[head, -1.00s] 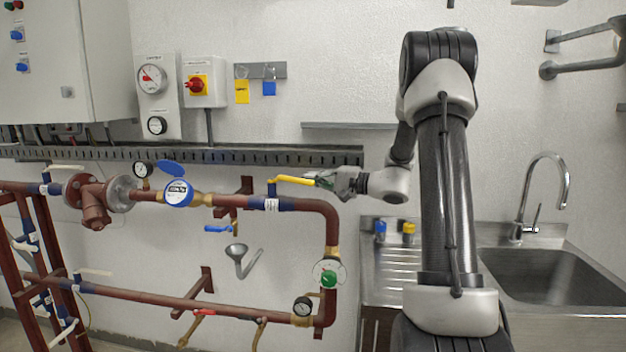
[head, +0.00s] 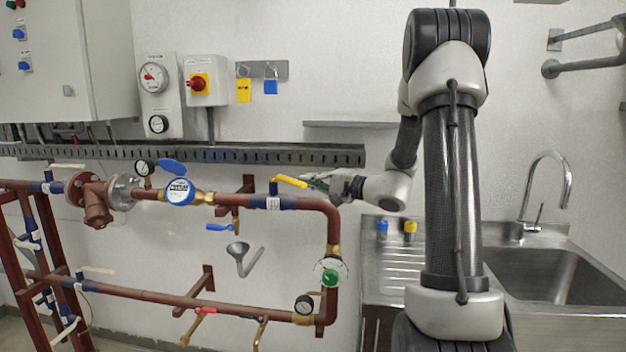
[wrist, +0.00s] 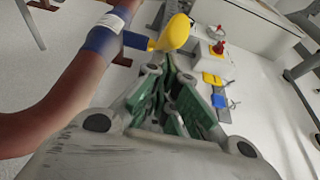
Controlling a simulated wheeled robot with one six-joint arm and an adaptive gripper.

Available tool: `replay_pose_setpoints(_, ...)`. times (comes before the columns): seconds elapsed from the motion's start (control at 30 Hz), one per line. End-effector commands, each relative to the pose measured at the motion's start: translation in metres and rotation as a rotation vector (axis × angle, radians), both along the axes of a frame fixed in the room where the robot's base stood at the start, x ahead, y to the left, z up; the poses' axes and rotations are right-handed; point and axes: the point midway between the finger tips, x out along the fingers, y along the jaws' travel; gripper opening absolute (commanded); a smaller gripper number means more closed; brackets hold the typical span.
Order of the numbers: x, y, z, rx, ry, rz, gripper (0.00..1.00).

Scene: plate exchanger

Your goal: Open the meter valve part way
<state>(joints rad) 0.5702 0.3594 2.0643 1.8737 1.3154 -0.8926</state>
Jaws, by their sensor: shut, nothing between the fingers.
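The valve with a yellow lever (head: 290,182) sits on the upper red-brown pipe, right of the round blue meter (head: 180,191). Its lever points right and slightly down in the head view, a little off the pipe's line. In the wrist view the yellow lever (wrist: 173,33) shows end-on above the blue valve neck (wrist: 135,41). My gripper (head: 311,178) is shut and empty, with its fingertips close beside the lever's free end. I cannot tell whether they touch it. The green finger pads show in the wrist view, below the lever.
A steel sink (head: 550,275) stands at the right.

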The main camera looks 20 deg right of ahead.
Motion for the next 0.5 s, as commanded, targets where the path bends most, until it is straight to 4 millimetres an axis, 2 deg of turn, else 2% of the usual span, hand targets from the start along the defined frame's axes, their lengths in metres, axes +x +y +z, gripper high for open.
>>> replay_pose_setpoints(0.2, -0.010, 0.018, 0.000, 0.001, 0.001, 0.006, 0.00)
replay_pose_setpoints(0.5, -0.016, 0.031, 0.000, 0.001, 0.001, 0.006, 0.00)
